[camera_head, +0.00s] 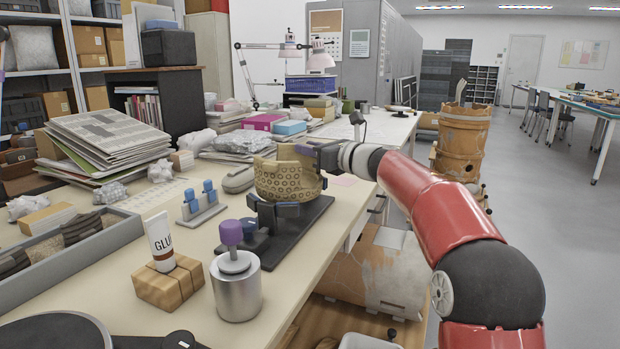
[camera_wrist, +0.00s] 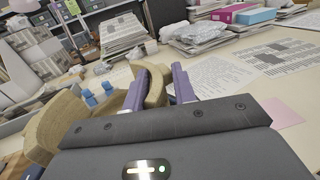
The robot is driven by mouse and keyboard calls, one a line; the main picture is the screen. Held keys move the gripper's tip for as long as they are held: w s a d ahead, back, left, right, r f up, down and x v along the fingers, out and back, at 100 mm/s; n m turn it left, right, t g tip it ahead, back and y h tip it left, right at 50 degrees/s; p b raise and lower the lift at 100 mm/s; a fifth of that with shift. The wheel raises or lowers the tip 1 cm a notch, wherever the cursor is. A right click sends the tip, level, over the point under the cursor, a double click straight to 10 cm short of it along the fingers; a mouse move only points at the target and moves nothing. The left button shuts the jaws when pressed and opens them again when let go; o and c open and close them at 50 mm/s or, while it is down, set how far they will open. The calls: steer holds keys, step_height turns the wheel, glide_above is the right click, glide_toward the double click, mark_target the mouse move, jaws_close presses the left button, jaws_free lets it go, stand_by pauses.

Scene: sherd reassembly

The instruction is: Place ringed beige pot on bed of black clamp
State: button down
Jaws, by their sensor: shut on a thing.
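The ringed beige pot (camera_head: 288,181), a broken-rimmed vessel stamped with small rings, is upright at the black clamp (camera_head: 295,228). Its underside is at the height of the clamp's bed and jaws; I cannot tell whether it rests there or hangs just above. My gripper (camera_head: 304,151) reaches in from the right and is shut on the pot's wall near the rim. In the wrist view, purple fingers (camera_wrist: 157,90) stand on both sides of the pot's wall (camera_wrist: 50,128). The bed is mostly hidden behind the pot and the clamp's jaws.
A metal cylinder with a purple knob (camera_head: 237,285) and a glue tube (camera_head: 160,243) on a wooden block stand in front, to the left. Blue-topped clips (camera_head: 202,203) lie left of the clamp. Paper stacks (camera_head: 108,140) and a grey sherd tray (camera_head: 70,255) fill the left side.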

mark_target(307, 168)
steer(key=shift+f+b, duration=0.55)
steer(key=shift+f, duration=2)
steer(key=shift+f, duration=0.15)
steer(key=c, duration=1.1)
jaws_free()
